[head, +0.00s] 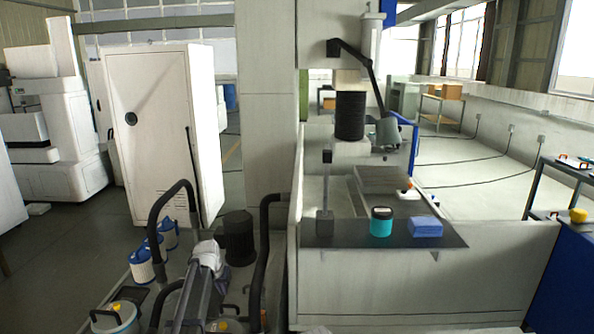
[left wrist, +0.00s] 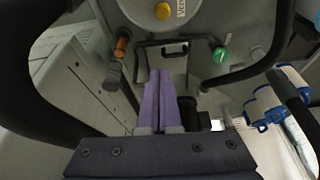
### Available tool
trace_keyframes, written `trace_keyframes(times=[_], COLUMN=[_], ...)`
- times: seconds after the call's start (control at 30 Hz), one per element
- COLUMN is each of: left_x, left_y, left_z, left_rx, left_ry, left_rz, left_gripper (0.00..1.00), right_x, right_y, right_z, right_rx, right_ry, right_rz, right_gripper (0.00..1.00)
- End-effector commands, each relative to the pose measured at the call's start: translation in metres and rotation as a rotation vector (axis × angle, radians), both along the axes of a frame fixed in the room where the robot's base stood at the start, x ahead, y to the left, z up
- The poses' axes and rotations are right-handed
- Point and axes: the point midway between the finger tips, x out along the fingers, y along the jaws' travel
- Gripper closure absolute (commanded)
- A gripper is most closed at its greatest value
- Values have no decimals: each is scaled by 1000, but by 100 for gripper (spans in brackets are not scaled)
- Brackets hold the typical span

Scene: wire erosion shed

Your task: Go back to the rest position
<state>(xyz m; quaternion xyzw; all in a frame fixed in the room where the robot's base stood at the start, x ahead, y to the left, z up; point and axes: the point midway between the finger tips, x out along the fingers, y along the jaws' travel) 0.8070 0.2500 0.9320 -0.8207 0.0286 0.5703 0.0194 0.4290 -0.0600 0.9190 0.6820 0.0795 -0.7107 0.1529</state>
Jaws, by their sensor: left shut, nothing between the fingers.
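My left gripper (left wrist: 160,75) shows its two long purple fingers in the left wrist view, pressed together with nothing between them. They point at the metal frame and hoses of floor equipment; I cannot tell how far off these are. In the head view my left arm seems to reach up from the lower left, with its gripper end (head: 212,252) beside a dark cylinder (head: 238,238). The fingers are hard to make out there. My right gripper is in neither view.
A black hose (head: 175,190) arches at lower left near blue-and-white filter cartridges (head: 141,266). A dark machine shelf (head: 345,236) holds a teal-labelled jar (head: 381,222) and blue cloths (head: 425,227). A white cabinet (head: 150,130) stands behind. A yellow cap (left wrist: 162,11) is close in the wrist view.

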Motion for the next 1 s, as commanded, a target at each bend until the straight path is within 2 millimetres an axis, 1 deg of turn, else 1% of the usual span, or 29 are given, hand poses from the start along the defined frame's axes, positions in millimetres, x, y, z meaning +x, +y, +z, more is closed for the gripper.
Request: trace_keyframes(times=[0.03,0.17,0.33,0.47,0.5,0.57,0.67,0.77,0.8,0.87,0.9,0.97,1.0], left_x=[-11,-27,-55,-89,-102,-121,-159,-202,-222,-253,-273,-303,-323], left_y=[-4,-10,-19,-30,-34,-40,-49,-60,-64,-69,-73,-77,-79], left_z=[0,-2,-3,-5,-6,-7,-9,-10,-11,-12,-12,-13,-13], left_rx=[0,-2,-4,-6,-7,-7,-6,-4,-2,0,2,7,10], left_ry=[7,20,46,75,86,103,135,173,189,216,233,258,276], left_rz=[0,2,8,12,14,17,25,34,38,46,50,59,64], left_gripper=[100,100,100,100,100,100,100,100,100,100,100,100,100], right_x=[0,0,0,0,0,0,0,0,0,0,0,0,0], right_y=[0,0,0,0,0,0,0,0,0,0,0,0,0], right_z=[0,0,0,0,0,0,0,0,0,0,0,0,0], right_rx=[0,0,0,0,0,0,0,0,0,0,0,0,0], right_ry=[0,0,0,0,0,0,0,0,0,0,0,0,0], right_rz=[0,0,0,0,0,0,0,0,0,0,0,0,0], right_gripper=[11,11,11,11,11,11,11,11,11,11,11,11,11])
